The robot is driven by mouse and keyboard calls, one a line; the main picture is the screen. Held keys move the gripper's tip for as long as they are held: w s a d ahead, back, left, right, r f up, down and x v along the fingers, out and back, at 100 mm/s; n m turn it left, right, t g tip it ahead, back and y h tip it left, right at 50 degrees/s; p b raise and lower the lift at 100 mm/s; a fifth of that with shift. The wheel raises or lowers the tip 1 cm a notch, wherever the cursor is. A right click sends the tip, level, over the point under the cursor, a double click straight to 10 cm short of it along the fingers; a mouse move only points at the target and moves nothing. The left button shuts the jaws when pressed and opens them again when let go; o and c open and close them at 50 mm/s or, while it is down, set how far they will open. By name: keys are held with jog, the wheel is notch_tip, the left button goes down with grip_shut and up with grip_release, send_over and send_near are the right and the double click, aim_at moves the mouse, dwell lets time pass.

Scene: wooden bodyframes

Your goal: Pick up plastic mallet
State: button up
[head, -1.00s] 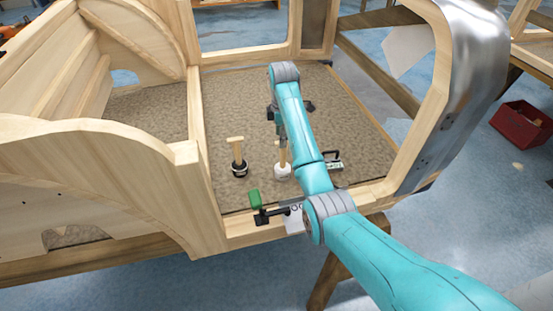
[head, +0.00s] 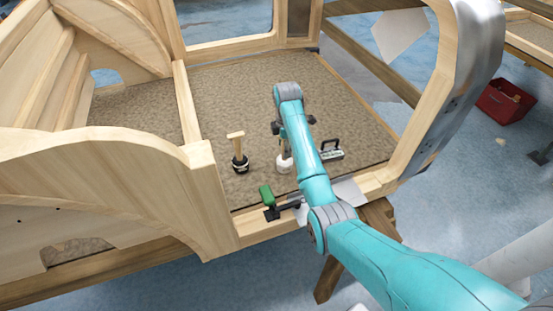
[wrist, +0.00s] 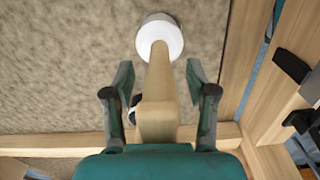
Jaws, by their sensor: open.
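The mallet with the white head (head: 285,167) stands head down on the brown floor of the wooden frame, its pale wooden handle pointing up. In the wrist view its white head (wrist: 166,36) is at the top and its handle runs down toward the camera. My gripper (wrist: 160,78) is open, with one finger on each side of the handle and visible gaps between. In the head view my arm partly covers this mallet and hides the fingertips. A second mallet with a black head (head: 239,164) stands upright to the left.
A green-handled clamp (head: 267,197) sits on the frame's front edge. A small level-like tool (head: 331,150) lies right of the mallets. Wooden side panels (head: 100,150) rise at left, and a metal-clad post (head: 470,60) at right. The floor behind the mallets is clear.

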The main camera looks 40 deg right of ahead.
jog(key=shift+f, duration=0.7)
grip_shut()
